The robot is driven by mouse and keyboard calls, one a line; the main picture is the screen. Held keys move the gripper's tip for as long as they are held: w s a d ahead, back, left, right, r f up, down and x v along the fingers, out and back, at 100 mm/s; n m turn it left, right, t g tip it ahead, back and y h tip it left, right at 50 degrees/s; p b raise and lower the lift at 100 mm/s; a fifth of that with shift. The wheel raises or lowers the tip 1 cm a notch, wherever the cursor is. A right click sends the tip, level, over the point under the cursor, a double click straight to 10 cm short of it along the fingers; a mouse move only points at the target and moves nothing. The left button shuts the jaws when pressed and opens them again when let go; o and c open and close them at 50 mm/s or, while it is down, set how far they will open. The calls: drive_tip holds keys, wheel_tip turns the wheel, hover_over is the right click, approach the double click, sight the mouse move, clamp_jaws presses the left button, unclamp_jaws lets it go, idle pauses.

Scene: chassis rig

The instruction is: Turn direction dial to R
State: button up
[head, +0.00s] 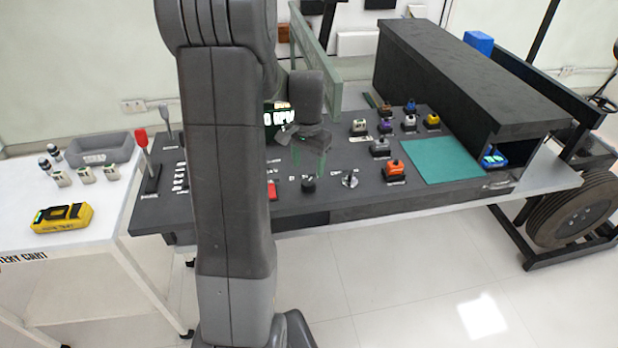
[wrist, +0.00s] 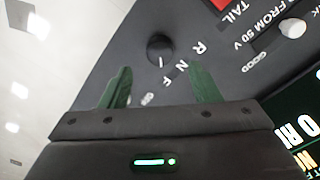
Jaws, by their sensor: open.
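The direction dial is a round black knob (wrist: 160,47) on the dark panel, with white letters R, N, F (wrist: 190,57) beside it. A short white mark shows at the knob's lower edge; I cannot tell surely which letter it points to. In the head view the dial (head: 308,185) stands near the panel's front edge. My gripper (head: 312,153) hangs above and behind it, pointing down. In the wrist view my gripper (wrist: 160,85) has its two green fingers wide apart with nothing between them. The knob lies beyond the fingertips, apart from them.
A red switch (head: 272,190) is left of the dial and a silver knob (head: 350,180) right of it. A lit display (head: 278,116) stands behind. Colored blocks (head: 394,172) and a green mat (head: 440,160) lie farther right. Levers (head: 145,150) stand at left.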

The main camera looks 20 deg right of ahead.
sight(308, 181)
wheel_tip(308, 181, down, 6)
drive_tip(key=shift+r, duration=0.1)
drive_tip(key=c, duration=1)
